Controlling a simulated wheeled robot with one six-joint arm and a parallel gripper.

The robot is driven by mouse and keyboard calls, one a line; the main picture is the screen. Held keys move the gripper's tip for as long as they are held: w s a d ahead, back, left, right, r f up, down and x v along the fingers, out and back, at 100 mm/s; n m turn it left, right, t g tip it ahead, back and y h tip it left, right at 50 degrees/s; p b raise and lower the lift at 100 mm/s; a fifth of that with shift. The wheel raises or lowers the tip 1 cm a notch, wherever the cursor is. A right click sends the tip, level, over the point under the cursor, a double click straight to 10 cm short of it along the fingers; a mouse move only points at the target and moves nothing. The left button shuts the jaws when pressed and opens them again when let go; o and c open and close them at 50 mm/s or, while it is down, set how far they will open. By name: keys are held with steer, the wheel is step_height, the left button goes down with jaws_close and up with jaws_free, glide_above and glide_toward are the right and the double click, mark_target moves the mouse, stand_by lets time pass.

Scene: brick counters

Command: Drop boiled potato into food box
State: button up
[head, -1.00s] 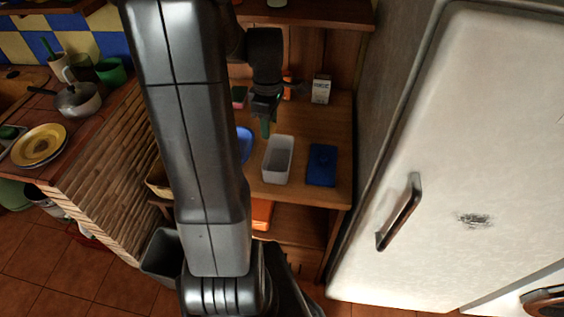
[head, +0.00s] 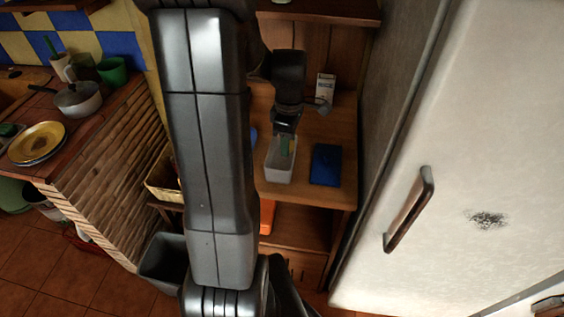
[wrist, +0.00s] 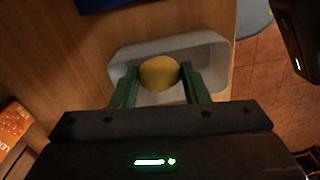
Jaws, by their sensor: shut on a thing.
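The boiled potato (wrist: 159,73) is a yellow, rounded lump held between the green fingertips of my gripper (wrist: 160,78) in the wrist view. My gripper is shut on it. The food box (head: 280,173) is an open whitish-grey container on the wooden shelf in the head view. It also shows in the wrist view (wrist: 213,53), behind the potato. My gripper (head: 284,145) is over the box opening in the head view, fingers pointing down. The potato cannot be made out in the head view.
A blue flat lid-like object (head: 326,165) lies right of the box. A white carton (head: 325,88) stands at the back. The white fridge (head: 470,150) is close on the right. An orange box (wrist: 13,122) shows at the left of the wrist view.

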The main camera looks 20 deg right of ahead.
steer(key=o, duration=1)
steer(key=shift+o, duration=0.2)
step_height(320, 180, up, 14)
steer(key=shift+w, duration=0.15)
steer(key=shift+d+f, duration=0.1)
steer(key=shift+f, duration=0.1)
